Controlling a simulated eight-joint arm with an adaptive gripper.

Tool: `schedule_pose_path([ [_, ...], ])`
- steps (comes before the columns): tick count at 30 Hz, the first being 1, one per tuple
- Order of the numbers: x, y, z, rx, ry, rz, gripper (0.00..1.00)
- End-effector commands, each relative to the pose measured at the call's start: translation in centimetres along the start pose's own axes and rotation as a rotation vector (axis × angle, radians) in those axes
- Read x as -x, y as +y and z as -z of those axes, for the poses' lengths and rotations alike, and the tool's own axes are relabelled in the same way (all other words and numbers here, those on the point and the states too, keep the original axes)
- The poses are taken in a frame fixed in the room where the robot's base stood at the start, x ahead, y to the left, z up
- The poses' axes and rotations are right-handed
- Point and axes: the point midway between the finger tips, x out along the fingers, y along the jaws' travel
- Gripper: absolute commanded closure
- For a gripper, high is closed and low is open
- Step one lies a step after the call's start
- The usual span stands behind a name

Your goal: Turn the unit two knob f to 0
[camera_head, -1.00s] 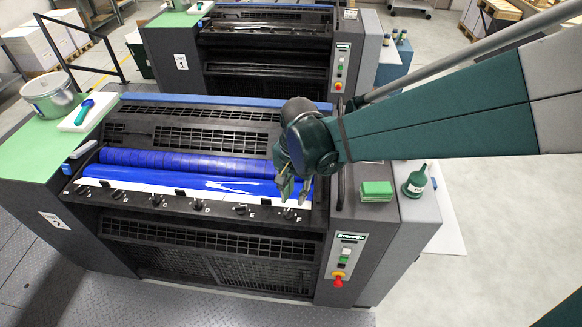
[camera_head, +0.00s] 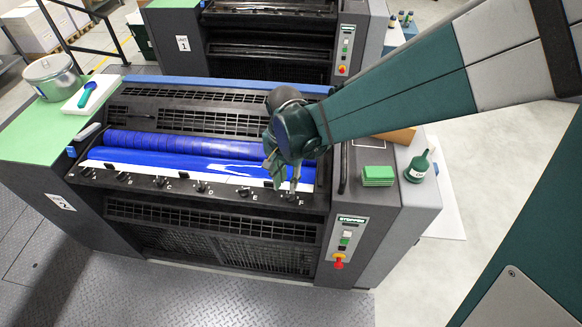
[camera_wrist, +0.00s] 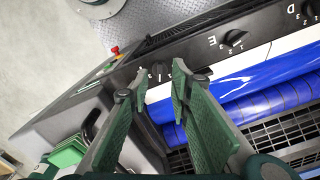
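The unit two press carries a row of dark knobs along its front ledge, lettered up to F. Knob f (camera_head: 291,196) is at the right end, partly hidden by my gripper (camera_head: 283,183), which points down over it. In the wrist view, my gripper (camera_wrist: 153,78) is open, its two green fingers apart. Knob f (camera_wrist: 159,72) shows between and just beyond the fingertips; I cannot tell whether they touch it. Its exact pointer setting is not readable. Knob E (camera_wrist: 235,38) stands beside it with its number marks in view.
Blue rollers (camera_head: 200,160) lie just behind the knob row. A control panel with a red stop button (camera_head: 338,265) is on the front right. Green pads (camera_head: 378,176) and a green bottle (camera_head: 419,166) stand on the right side top. Unit one (camera_head: 270,40) stands behind.

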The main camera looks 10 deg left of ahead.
Motion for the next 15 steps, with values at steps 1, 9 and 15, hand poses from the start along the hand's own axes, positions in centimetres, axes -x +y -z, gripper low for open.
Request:
schedule_pose_path([
  [1,-0.2,0.0,0.0,0.0,0.0,0.0,0.79],
  [9,-2.3,0.0,0.0,0.0,0.0,0.0,0.79],
  [15,-4.3,0.0,0.0,0.0,0.0,0.001,0.79],
])
